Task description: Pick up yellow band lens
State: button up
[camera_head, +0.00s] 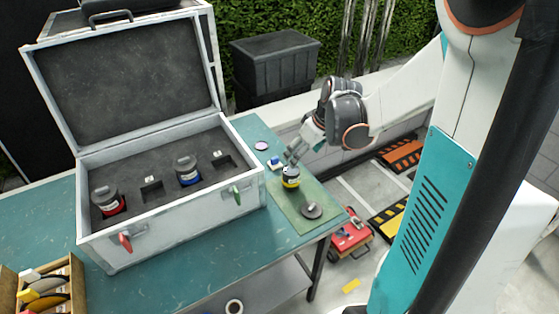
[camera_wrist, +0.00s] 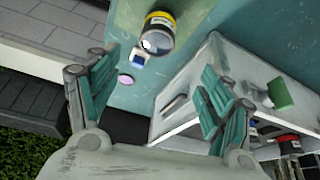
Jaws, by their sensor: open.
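The yellow band lens (camera_head: 291,177), dark with a yellow band, stands on the green mat (camera_head: 290,217) at the right end of the teal table. In the wrist view the lens (camera_wrist: 159,32) shows beyond the fingers, above the gap between them. My gripper (camera_head: 292,157) is just behind and above the lens in the head view. It is open and empty in the wrist view (camera_wrist: 150,85). The head view does not clearly show whether a finger touches the lens.
An open case (camera_head: 165,235) on the table holds a red-band lens (camera_head: 107,201) and a blue-band lens (camera_head: 188,171) in dark foam. A dark round cap (camera_head: 312,211) lies on the mat. A pink disc (camera_head: 262,146) and a small blue-and-white item (camera_head: 274,165) lie near the lens.

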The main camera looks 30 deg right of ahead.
aim_at(292, 170)
jog(key=b+x, duration=0.2)
jog(key=x, duration=0.6)
jog(key=shift+f, duration=0.15)
jog(key=shift+d+b+x, duration=0.15)
jog(key=shift+b+x, duration=0.45)
jog(key=shift+x, duration=0.75)
jog(key=shift+d+b+x, duration=0.1)
jog(key=shift+b+x, duration=0.45)
jog(key=shift+x, duration=0.75)
jog(key=c, duration=1.5)
jog(key=shift+c, duration=0.6)
